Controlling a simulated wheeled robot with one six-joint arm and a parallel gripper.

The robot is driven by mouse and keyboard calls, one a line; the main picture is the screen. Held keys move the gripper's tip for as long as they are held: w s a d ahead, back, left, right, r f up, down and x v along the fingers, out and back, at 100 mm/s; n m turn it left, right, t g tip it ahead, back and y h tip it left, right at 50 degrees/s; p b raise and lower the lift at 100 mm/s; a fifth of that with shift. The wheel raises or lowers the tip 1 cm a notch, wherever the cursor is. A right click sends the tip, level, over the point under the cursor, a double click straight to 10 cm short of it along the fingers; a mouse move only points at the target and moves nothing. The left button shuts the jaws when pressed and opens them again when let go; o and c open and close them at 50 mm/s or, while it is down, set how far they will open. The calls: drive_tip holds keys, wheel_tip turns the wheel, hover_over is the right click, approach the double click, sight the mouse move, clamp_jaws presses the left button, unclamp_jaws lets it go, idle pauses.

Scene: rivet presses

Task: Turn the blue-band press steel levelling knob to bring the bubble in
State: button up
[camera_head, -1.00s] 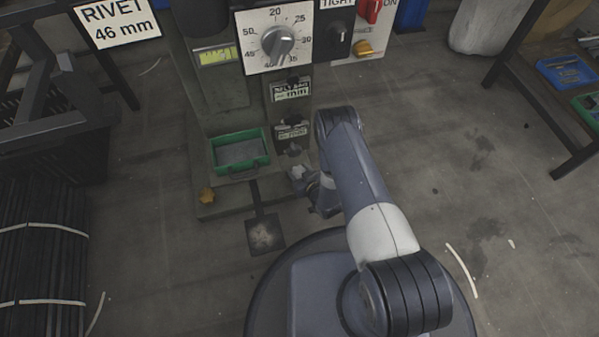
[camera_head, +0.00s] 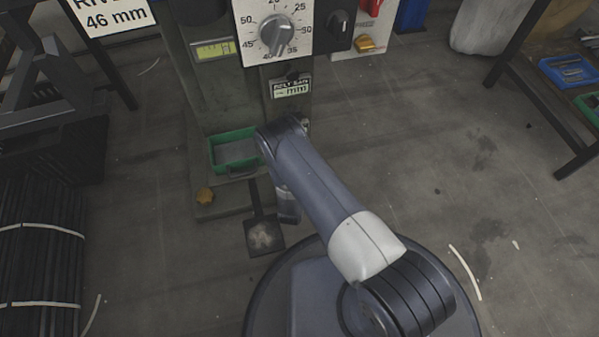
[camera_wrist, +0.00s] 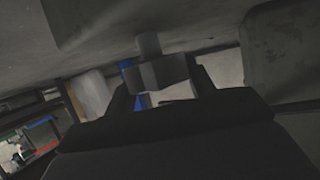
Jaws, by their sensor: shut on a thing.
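My gripper (camera_wrist: 160,80) shows in the wrist view, with its two dark fingers closed on a grey steel knob (camera_wrist: 163,71). A short stem (camera_wrist: 149,43) joins the knob to a grey surface above it. In the head view my arm hides both the gripper and the knob. The press (camera_head: 225,100) stands in front of me, and a yellow-green window (camera_head: 215,48), seemingly the level vial, is on its upper left. The bubble is too small to make out. I see no clear blue band on the press.
A brass-coloured knob (camera_head: 205,195) sits on the base's front left corner. A green tray (camera_head: 235,150) and a foot pedal (camera_head: 264,235) are close to my arm. A large dial (camera_head: 277,35) is above.

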idle(0.5)
drive_tip(key=o, duration=1)
drive_tip(key=p+v, duration=0.3)
drive_tip(key=v, duration=0.3)
drive_tip(key=shift+s+a+r, duration=0.15)
drive_tip(key=shift+s+r, duration=0.1)
drive_tip(key=shift+s, duration=0.4)
